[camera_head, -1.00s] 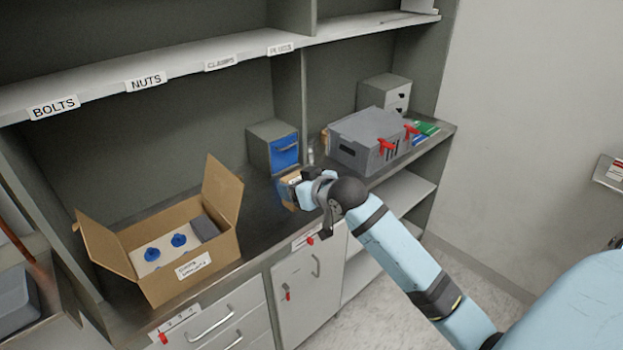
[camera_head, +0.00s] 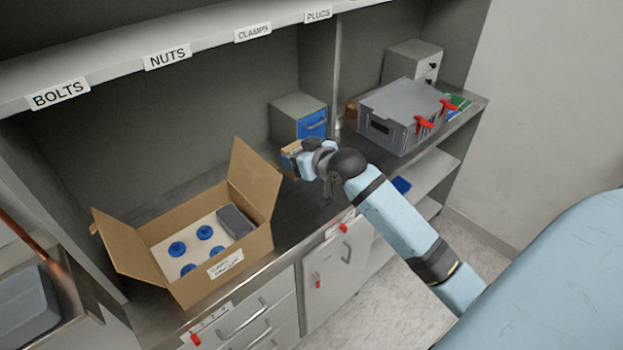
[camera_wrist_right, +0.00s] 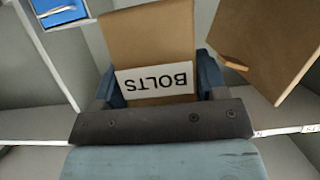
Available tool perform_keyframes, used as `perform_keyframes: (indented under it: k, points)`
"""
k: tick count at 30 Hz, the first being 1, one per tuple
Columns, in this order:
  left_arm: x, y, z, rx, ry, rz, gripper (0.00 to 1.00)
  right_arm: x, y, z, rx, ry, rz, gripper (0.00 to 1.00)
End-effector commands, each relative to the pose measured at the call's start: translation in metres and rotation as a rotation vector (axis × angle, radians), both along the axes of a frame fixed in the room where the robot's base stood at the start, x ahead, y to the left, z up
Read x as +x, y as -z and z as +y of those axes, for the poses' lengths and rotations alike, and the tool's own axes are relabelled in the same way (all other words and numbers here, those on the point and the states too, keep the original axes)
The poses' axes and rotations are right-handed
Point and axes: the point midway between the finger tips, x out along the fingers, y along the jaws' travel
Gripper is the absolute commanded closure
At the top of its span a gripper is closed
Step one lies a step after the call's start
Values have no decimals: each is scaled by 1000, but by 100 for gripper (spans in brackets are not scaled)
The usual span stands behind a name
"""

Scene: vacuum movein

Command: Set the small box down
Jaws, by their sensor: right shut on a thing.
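The small box (camera_head: 289,158) is brown cardboard. The right wrist view shows it close up (camera_wrist_right: 150,38), with a white BOLTS label upside down in the picture. My right gripper (camera_head: 302,158) is shut on it, with one dark blue finger on either side in the wrist view (camera_wrist_right: 162,82). In the head view my gripper and wrist cover much of the box. It is over the dark counter (camera_head: 345,172), just right of the open carton's flap. I cannot tell whether its underside touches the counter. My left gripper is not in view.
An open carton (camera_head: 247,246) holding blue round parts and a grey block stands at left. Behind the box is a grey cabinet with a blue drawer (camera_head: 313,126). A grey case with red latches (camera_head: 392,130) sits right. A labelled shelf (camera_head: 205,47) runs above.

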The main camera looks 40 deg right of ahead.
Motion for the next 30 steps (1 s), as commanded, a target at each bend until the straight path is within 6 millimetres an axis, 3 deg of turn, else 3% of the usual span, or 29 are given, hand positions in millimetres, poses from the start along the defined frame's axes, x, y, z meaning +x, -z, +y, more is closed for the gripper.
perform_keyframes:
  k: [3, 12, 30]
  points:
    - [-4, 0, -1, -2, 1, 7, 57, -1, 35, 0, 1, 1, 6, 64]
    - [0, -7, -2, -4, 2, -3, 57, 0, 109, 0, 1, 0, 3, 64]
    - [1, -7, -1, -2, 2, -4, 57, 0, 167, 0, 0, -1, -1, 64]
